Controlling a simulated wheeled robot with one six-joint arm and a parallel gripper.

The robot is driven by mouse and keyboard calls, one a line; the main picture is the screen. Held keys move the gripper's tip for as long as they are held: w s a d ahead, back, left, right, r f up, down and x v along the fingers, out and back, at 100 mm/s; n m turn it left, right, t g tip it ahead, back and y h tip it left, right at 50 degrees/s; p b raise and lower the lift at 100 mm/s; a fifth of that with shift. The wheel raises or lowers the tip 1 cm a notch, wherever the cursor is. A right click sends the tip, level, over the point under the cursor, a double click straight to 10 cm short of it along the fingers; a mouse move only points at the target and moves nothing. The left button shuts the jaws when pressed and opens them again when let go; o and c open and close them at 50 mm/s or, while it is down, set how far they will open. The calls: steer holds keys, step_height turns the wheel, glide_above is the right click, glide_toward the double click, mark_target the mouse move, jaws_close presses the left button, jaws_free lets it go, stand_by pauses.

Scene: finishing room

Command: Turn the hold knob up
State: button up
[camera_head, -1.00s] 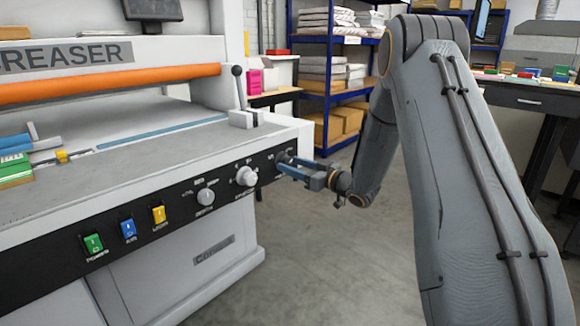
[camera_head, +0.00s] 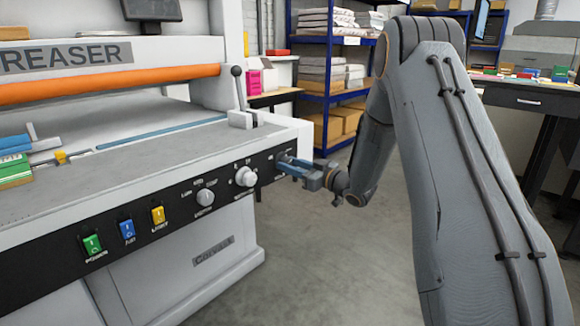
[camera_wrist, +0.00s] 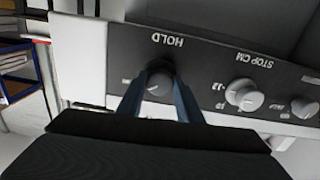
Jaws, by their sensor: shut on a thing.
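The hold knob (camera_wrist: 159,84) is a grey round knob under the upside-down word HOLD in the wrist view. My gripper (camera_wrist: 160,82) has its two blue fingers on either side of this knob and is shut on it. In the head view my gripper (camera_head: 285,160) reaches the right end of the creaser's black control panel (camera_head: 180,205). How far the knob is turned cannot be read clearly.
A white stop knob (camera_head: 245,177) sits just left of my gripper, with another knob (camera_head: 205,197) beyond it. Green (camera_head: 92,243), blue (camera_head: 127,230) and yellow (camera_head: 158,216) switches line the panel. A lever (camera_head: 238,90) stands above. The floor to the right is clear.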

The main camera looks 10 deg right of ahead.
steer(key=n+b, duration=1)
steer(key=n, duration=1.3)
steer(key=shift+b, duration=0.35)
stand_by(0.4)
steer(key=o, duration=1)
steer(key=shift+r, duration=0.1)
steer(key=shift+d, duration=0.1)
steer(key=v, duration=0.7)
steer(key=shift+s+d+p, duration=0.2)
steer(key=shift+s+p, duration=0.1)
steer(key=shift+p, duration=0.1)
